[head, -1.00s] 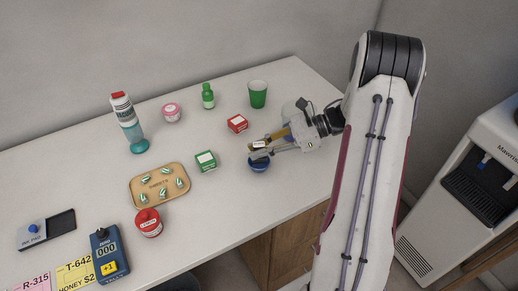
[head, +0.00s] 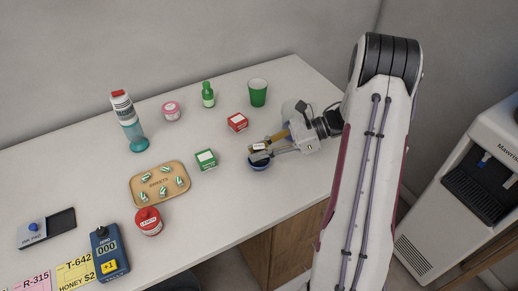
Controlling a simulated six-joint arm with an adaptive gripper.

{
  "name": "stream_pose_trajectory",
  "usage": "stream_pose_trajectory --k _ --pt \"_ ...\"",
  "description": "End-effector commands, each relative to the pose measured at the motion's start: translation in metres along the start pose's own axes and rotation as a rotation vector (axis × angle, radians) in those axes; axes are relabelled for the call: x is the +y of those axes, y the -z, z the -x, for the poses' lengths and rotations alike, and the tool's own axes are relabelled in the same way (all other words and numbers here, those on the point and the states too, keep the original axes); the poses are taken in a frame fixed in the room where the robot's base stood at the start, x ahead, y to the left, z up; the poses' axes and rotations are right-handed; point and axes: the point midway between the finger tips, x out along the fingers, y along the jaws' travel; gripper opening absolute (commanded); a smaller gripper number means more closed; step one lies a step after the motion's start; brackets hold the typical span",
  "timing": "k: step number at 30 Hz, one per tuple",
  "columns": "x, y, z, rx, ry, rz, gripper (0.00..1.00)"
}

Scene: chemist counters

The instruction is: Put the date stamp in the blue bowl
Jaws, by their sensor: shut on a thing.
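The date stamp (head: 259,148) is a small dark and pale piece at the tip of my gripper (head: 268,147). My gripper reaches in from the right and is shut on the stamp. The blue bowl (head: 259,166) stands on the counter right under the stamp. The stamp and the fingers hide much of the bowl's opening. I cannot tell whether the stamp's lower end is inside the rim or just above it.
A red box (head: 237,122), a green box (head: 206,160) and a green cup (head: 257,93) stand around the bowl. A wooden tray of sweets (head: 159,184) and a red jar (head: 148,221) are further left. The counter's front edge lies just below the bowl.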

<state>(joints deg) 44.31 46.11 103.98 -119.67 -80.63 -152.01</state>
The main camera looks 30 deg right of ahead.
Motion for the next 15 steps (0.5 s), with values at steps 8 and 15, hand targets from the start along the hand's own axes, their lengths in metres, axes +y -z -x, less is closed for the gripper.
stream_pose_trajectory --k 8,15 --pt "0.0000 0.0002 -0.0001 0.000 0.000 0.000 0.32" --pt "0.0000 0.0001 -0.0001 0.000 0.000 0.000 0.32"
